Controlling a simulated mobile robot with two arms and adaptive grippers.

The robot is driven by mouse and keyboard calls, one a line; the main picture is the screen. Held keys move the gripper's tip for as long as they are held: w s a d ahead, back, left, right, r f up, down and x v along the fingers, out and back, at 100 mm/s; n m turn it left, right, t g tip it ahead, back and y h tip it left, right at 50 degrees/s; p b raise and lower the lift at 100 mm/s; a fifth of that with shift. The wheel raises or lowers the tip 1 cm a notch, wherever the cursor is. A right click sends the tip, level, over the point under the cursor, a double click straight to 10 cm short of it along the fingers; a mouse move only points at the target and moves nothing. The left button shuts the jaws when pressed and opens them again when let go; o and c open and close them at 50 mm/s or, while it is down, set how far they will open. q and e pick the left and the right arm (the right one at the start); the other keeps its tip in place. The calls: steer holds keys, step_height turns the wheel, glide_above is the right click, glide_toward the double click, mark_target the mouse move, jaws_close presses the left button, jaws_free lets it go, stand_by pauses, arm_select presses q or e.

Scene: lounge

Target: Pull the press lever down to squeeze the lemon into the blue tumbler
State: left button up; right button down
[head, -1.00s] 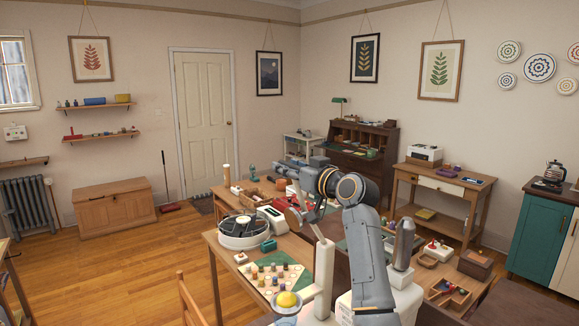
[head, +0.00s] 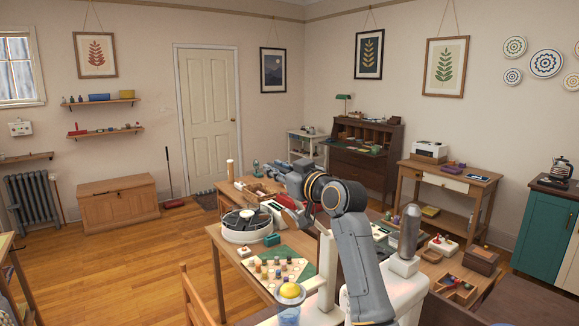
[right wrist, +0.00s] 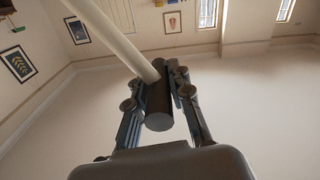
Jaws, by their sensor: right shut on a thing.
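The press has a white upright column (head: 326,270) in front of my right arm. A yellow lemon (head: 291,290) sits in its cup, left of the column. The blue tumbler (head: 288,316) is directly below, cut off by the bottom edge. My right gripper (head: 296,198) is up and left of the column top, partly hidden by its own wrist. In the right wrist view, its fingers are shut on the dark cylindrical grip (right wrist: 158,105) of the press lever, whose pale rod (right wrist: 112,30) runs away to the upper left. My left gripper is not in view.
A wooden chair (head: 195,295) stands at the near left. Boxes (head: 455,287) lie to the right.

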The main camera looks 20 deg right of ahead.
steer(key=s+a+f+n+b, duration=0.2)
steer(key=a+f+n+b, duration=0.1)
steer(key=a+f, duration=0.3)
steer(key=s+a+f+n+b, duration=0.2)
steer(key=a+f+n+b, duration=0.15)
steer(key=f, duration=0.45)
step_height(320, 180, down, 19)
steer(key=n+b, duration=0.5)
steer(key=n, duration=0.2)
steer(key=shift+a+f+n+b, duration=0.2)
steer(key=shift+a+n+b, duration=0.15)
steer(key=shift+a+b, duration=0.05)
steer(key=shift+w+f, duration=0.1)
steer(key=c, duration=1.3)
jaws_free()
steer(key=shift+o, duration=0.5)
steer(key=shift+w+d, duration=0.1)
